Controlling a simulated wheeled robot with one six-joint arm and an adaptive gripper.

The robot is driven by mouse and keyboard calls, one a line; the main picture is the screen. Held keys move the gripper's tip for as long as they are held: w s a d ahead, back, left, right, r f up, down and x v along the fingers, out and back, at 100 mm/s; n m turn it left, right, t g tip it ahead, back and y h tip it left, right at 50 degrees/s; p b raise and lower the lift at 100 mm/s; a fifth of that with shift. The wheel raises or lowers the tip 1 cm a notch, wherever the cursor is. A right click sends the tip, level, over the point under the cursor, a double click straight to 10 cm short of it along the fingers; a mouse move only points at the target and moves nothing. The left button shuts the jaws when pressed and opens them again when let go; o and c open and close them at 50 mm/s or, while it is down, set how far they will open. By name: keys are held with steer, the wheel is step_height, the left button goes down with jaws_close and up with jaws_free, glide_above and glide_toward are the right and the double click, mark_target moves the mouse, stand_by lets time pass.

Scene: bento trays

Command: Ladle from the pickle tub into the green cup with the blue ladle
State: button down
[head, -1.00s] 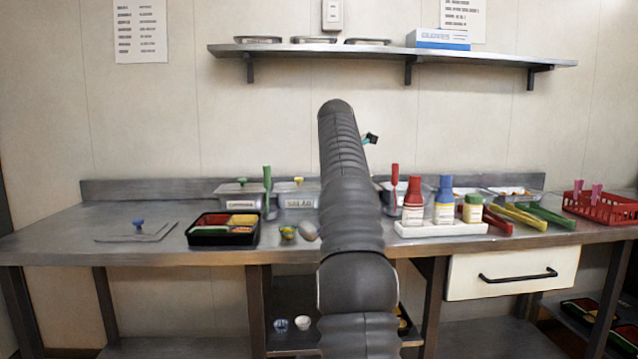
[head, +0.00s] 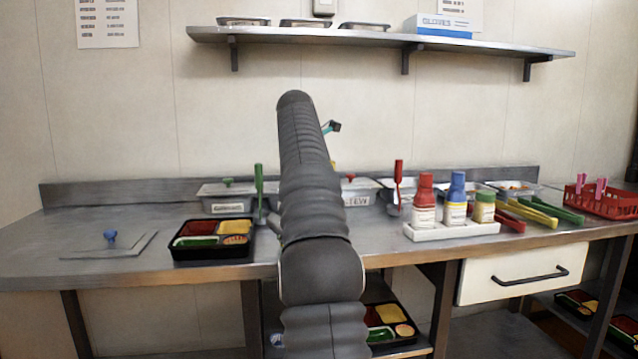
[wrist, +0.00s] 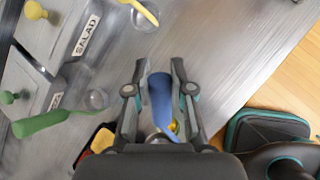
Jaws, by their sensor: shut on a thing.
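My gripper (wrist: 160,75) is shut on the blue ladle's handle (wrist: 161,100) in the wrist view, above the steel counter. The ladle's bowl is mostly hidden behind the gripper's body. Lidded steel tubs stand along the back: one with a green knob (head: 228,191), one with a red knob (head: 352,188). No label reads as pickle.
A black bento tray (head: 213,255) sits left of my arm. The wrist view shows a tub labelled SALAD (wrist: 78,48), a green ladle (wrist: 40,122) and a yellow ladle (wrist: 139,6). A white bottle caddy (head: 451,231) stands right.

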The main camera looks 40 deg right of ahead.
steer(key=a+r+h, duration=0.4)
steer(key=a, duration=0.1)
steer(key=shift+a+r+n+h, duration=0.1)
steer(key=shift+r+n+h, duration=0.2)
steer(key=shift+n, duration=0.1)
steer(key=shift+w+a+f+b, duration=0.1)
steer(key=shift+a+f+b, duration=0.1)
steer(key=shift+b, duration=0.55)
steer(key=a+r+h+b, duration=0.1)
steer(key=b, duration=0.1)
steer(key=shift+a+b, duration=0.15)
steer(key=shift+b, duration=0.2)
steer(key=a+r+n+t+h+b, duration=0.1)
steer(key=a+r+h+b, duration=0.1)
steer(key=a+r+h, duration=0.3)
steer(key=shift+a+r, duration=0.35)
steer(key=shift+a, duration=0.3)
